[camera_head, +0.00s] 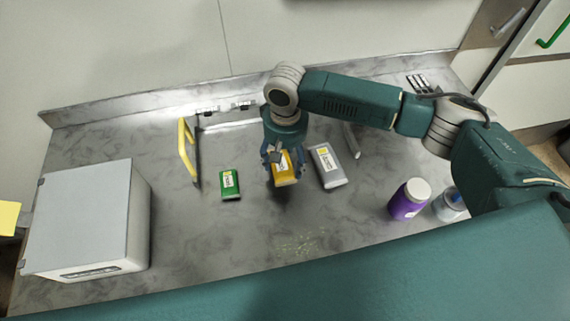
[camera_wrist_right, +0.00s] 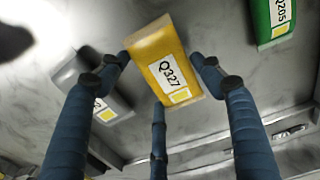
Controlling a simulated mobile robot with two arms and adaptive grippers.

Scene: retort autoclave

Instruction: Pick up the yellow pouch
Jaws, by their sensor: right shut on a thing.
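The yellow pouch (camera_head: 289,176) is in my right gripper (camera_head: 281,162), near the middle of the counter. In the right wrist view the pouch (camera_wrist_right: 160,42) shows a white label reading Q327, with blue fingers on both sides and a third finger below it. The gripper is shut on it. I cannot tell for sure whether the pouch is clear of the counter. A green pouch (camera_head: 230,185) lies to its left and a grey pouch (camera_head: 328,167) to its right, both apart from it. My left gripper is not in view.
A grey box-shaped machine (camera_head: 90,215) stands at the left. A purple bottle (camera_head: 407,200) and a clear bottle (camera_head: 448,204) stand at the right. The front middle of the counter is mostly clear.

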